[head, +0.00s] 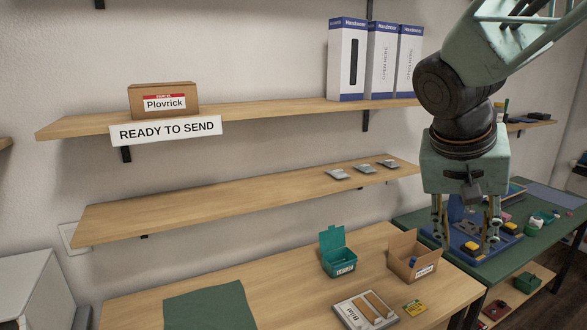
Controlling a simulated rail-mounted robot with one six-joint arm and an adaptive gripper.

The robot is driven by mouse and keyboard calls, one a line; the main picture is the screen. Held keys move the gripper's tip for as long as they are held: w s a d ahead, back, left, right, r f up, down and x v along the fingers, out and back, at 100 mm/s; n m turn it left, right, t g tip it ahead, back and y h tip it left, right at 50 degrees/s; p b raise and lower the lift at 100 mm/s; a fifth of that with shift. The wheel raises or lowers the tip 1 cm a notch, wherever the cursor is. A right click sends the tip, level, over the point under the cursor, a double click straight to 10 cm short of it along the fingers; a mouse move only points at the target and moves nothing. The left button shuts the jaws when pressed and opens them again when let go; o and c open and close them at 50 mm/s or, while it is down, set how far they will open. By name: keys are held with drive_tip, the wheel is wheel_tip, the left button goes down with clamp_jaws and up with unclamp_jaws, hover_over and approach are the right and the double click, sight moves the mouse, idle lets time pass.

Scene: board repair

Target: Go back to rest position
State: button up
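My gripper (466,240) hangs pointing down at the right of the head view. Its two fingers are spread apart, and I see nothing held between them. Behind the fingers is a blue work mat (466,259) with parts on it, on the green-topped table (417,221). The gripper hides part of the mat. I cannot tell how high the fingertips are above it.
A wooden table (268,276) holds an open cardboard box (408,262), a teal lidded box (338,255), a tray (350,317) and a green mat (210,308). Wall shelves hold a Plovrick parcel (163,101), tall white boxes (347,60) and small packets (338,174).

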drive_tip(key=s+a+n+y, duration=0.1)
drive_tip(key=s+a, duration=0.3)
drive_tip(key=s, duration=0.4)
drive_tip(key=s+a+n+y, duration=0.2)
drive_tip(key=s+a+n, duration=0.1)
drive_tip(key=s, duration=0.5)
drive_tip(key=s+a+n+t+y, duration=0.1)
drive_tip(key=s+a, duration=0.4)
drive_tip(key=s, duration=0.2)
drive_tip(key=shift+s+a+r+n+y, duration=0.2)
drive_tip(key=shift+s+n+y, duration=0.1)
drive_tip(key=shift+s+n, duration=0.1)
drive_tip(key=shift+w, duration=0.15)
